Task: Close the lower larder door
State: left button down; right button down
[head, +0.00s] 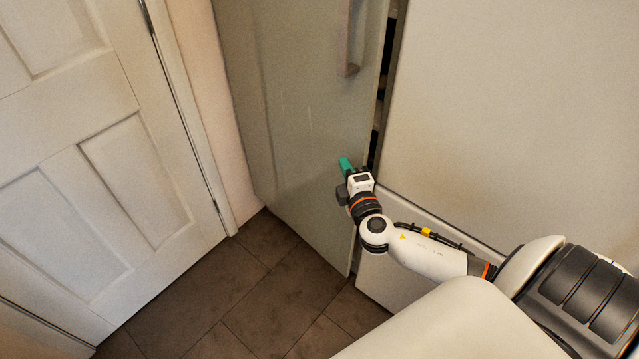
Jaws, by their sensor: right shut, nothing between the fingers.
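The larder door (290,110) is a tall grey-green panel in the middle of the head view. It stands a little ajar, with a dark gap (384,85) along its right edge. A vertical bar handle (345,40) is on the door near the top of the view. My right gripper (346,164) has teal fingertips and is shut and empty. It is over the door's right edge, below the handle. I cannot tell whether it touches the door. The larder inside is mostly hidden behind the door. My left gripper is out of view.
A pale flat panel (520,100) stands right of the gap. A white panelled door (90,180) and its frame are on the left, with a narrow wall strip between it and the larder door. The dark tiled floor (260,290) is clear below.

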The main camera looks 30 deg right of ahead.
jog(key=shift+w+d+f, duration=0.1)
jog(key=shift+w+d, duration=0.05)
jog(key=shift+d, duration=0.9)
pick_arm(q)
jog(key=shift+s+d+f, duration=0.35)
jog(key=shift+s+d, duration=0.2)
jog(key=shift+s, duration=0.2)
pick_arm(e)
jog(key=shift+d, duration=0.3)
